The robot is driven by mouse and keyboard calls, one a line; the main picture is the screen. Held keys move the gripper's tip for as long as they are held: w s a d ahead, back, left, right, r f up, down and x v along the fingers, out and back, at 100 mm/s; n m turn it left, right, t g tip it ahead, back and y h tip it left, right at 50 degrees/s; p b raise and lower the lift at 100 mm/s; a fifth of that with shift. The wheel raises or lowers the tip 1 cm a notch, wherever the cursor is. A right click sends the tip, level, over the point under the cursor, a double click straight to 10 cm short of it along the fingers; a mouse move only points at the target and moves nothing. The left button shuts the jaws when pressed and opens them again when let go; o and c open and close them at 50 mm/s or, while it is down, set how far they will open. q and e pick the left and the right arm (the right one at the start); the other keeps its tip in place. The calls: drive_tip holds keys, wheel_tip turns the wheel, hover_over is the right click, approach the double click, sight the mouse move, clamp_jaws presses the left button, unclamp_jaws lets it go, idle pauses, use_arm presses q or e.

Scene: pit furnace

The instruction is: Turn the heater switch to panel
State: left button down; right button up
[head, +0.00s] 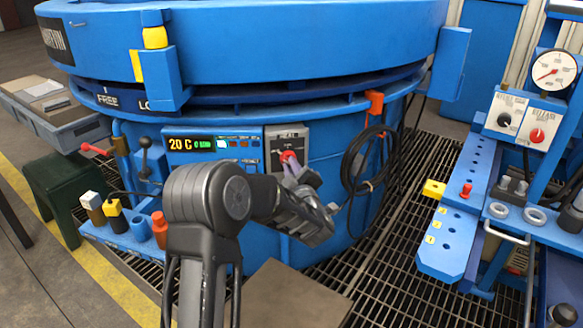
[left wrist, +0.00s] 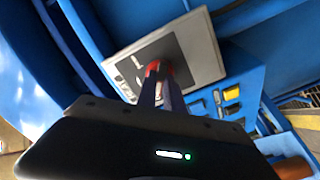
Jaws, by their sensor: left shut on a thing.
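The heater switch (head: 289,156) is a red knob on a grey plate (head: 299,133) on the blue furnace front, right of the lit display reading 20 C. My left gripper (head: 292,163) reaches up to the plate, and its fingers are shut on the red knob. In the left wrist view the two fingers (left wrist: 153,82) close on the red switch over the dark face of the grey plate (left wrist: 199,50). The fingers hide much of the knob, so I cannot read which mark it points to. My right gripper is not in view.
A black cable coil (head: 370,160) hangs on an orange hook right of the switch. A small tool shelf (head: 118,238) sticks out at the lower left. A blue stand with a gauge (head: 553,70) is at the right. Metal grating lies between stand and furnace.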

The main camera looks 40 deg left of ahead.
use_arm(q)
drive_tip(key=shift+m, duration=0.4)
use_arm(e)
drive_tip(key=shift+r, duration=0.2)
use_arm(q)
drive_tip(key=shift+m+p, duration=2.55)
drive_tip(key=shift+m, duration=1.95)
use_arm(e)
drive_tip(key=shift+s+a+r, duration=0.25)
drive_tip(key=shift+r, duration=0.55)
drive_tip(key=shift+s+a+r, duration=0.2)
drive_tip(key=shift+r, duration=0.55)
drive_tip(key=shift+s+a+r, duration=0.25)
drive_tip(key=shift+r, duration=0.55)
use_arm(q)
drive_tip(key=c, duration=1.5)
unclamp_jaws()
drive_tip(key=shift+o, duration=0.2)
drive_tip(key=p+v, duration=0.1)
drive_tip(key=v, duration=0.7)
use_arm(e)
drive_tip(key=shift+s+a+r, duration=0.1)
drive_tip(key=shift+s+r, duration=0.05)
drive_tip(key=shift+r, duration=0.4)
